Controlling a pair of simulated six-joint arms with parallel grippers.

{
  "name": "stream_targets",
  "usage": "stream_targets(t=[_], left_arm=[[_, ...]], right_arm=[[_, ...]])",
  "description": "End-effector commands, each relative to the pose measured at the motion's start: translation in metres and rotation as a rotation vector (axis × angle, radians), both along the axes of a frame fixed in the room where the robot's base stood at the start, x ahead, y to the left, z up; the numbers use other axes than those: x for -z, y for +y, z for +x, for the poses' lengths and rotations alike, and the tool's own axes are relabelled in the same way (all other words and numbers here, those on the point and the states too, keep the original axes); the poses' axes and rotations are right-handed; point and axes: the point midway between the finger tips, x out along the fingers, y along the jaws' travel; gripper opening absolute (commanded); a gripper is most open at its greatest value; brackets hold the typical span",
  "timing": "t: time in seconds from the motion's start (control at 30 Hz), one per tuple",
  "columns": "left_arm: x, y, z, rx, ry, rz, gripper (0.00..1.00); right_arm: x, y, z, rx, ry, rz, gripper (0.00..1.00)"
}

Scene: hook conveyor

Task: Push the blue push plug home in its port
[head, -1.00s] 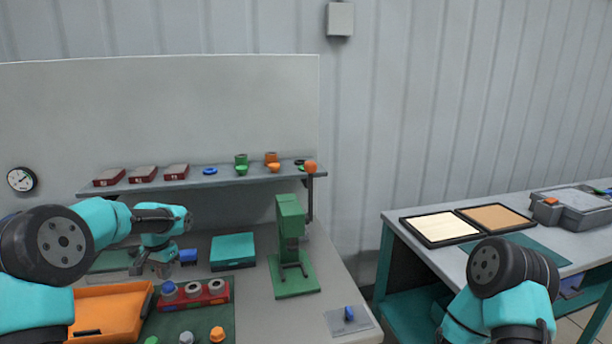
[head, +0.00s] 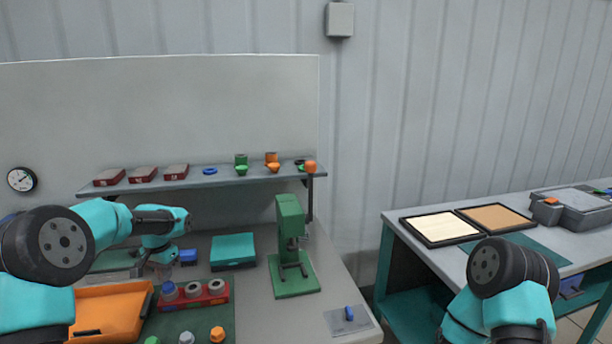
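The blue push plug (head: 168,290) stands upright in the left port of a red block (head: 218,299) on the bench. How deep it sits is too small to tell. My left gripper (head: 164,273) points down just behind and above the plug. The fingertips are small and partly merge with the things behind them, so I cannot tell whether they touch the plug or how far apart they are. My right arm shows at the lower right, but its gripper is out of view.
An orange bin (head: 112,308) lies left of the red block. A green press (head: 291,245) and a teal box (head: 233,250) stand to the right and behind. A grey plate with a blue piece (head: 349,313) lies at the front right. A shelf (head: 225,177) runs along the back.

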Motion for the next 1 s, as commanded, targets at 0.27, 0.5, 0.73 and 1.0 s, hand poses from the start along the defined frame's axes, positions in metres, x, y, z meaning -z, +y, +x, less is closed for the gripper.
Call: stream_targets(t=[0.27,0.5,0.73,1.0], left_arm=[[0.005,0.0,0.0,0.0,0.001,0.0,0.0],[0.008,0.0,0.0,0.0,0.0,0.0,0.0],[0.012,0.0,0.0,0.0,0.0,0.0,0.0],[0.016,0.0,0.0,0.0,0.0,0.0,0.0]], right_arm=[[0.0,0.0,0.0,0.0,0.0,0.0,0.43],[0.0,0.0,0.0,0.0,0.0,0.0,0.43],[0.0,0.0,0.0,0.0,0.0,0.0,0.43],[0.0,0.0,0.0,0.0,0.0,0.0,0.43]])
